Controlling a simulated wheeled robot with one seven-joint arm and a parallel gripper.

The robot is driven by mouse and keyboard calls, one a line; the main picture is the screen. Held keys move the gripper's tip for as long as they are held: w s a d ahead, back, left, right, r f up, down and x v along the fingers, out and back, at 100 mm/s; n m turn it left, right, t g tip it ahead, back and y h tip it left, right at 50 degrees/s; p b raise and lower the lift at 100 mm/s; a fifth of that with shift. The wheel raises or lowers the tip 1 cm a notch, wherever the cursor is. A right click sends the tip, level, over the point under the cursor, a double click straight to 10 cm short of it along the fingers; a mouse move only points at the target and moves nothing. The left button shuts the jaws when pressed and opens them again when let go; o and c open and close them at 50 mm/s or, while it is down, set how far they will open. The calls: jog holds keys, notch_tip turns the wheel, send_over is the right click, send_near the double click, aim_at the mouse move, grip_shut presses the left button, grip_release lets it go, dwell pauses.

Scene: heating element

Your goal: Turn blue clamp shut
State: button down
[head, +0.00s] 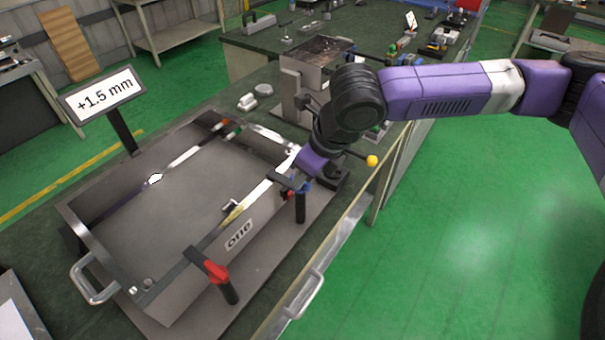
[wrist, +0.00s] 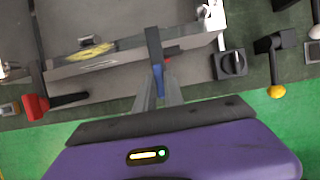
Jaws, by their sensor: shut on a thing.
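The blue clamp (head: 302,187) sits at the right side of the metal tray frame, near its far right corner; a black handle hangs down below it in the head view. It also shows in the wrist view (wrist: 154,48), as a blue bar running down between my fingers. My gripper (wrist: 158,88) is shut on the blue clamp, with a grey finger on each side of it. In the head view my gripper (head: 298,180) reaches the clamp from above and the right, and its wrist hides part of the clamp.
A red clamp (head: 214,268) with a black handle is on the same tray side, nearer the front. A yellow ball knob (head: 372,161) sticks out to the right of my gripper. The frame (head: 247,262) labelled "one" has a +1.5 mm sign (head: 104,95) behind it. Green floor lies right.

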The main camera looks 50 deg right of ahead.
jog(key=c, duration=1.4)
grip_release()
jog(key=shift+c, duration=0.2)
jog(key=shift+r, duration=0.1)
jog(key=v, duration=0.7)
jog(key=shift+s+r+b, duration=0.2)
jog(key=shift+r+b, duration=0.05)
jog(key=shift+b, duration=0.05)
